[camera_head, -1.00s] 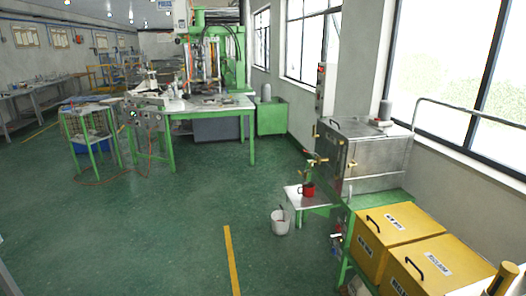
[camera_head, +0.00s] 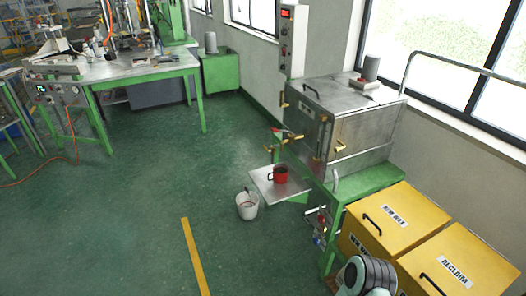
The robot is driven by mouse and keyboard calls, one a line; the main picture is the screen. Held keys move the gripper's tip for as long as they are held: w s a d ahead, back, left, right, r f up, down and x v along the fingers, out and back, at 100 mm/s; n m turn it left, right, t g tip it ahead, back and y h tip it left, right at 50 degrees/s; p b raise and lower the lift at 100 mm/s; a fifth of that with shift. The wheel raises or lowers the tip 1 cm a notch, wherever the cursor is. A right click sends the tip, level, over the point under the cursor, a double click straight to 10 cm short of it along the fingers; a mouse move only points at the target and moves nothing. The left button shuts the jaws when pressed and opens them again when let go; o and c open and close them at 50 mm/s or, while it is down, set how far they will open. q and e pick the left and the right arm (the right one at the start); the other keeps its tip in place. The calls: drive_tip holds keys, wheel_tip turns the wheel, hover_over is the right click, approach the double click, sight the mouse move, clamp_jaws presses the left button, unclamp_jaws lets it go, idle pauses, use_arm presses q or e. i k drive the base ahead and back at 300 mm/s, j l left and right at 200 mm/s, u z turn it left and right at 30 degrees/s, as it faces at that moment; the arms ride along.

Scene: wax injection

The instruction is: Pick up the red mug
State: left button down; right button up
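The red mug (camera_head: 281,175) stands upright on a small light metal shelf (camera_head: 263,186) in front of the steel wax tank (camera_head: 348,130). Its handle points to the left, and its inside looks dark. It sits below the tank's brass taps. Neither gripper is in view. A grey and white rounded link at the bottom right edge looks like part of my own arm. The mug is well ahead of me, with nothing touching it but the shelf.
A white bucket (camera_head: 247,205) stands on the floor just left of the shelf. Yellow boxes (camera_head: 398,222) marked NEW WAX and RECLAIM stand at the right. A green-legged workbench (camera_head: 130,68) is at the back left. The green floor in front is open.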

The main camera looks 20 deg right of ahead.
sight(281, 171)
drive_tip(key=i+j, duration=0.1)
drive_tip(key=i, duration=1.55)
drive_tip(key=l+z, duration=0.05)
drive_tip(key=l, duration=0.05)
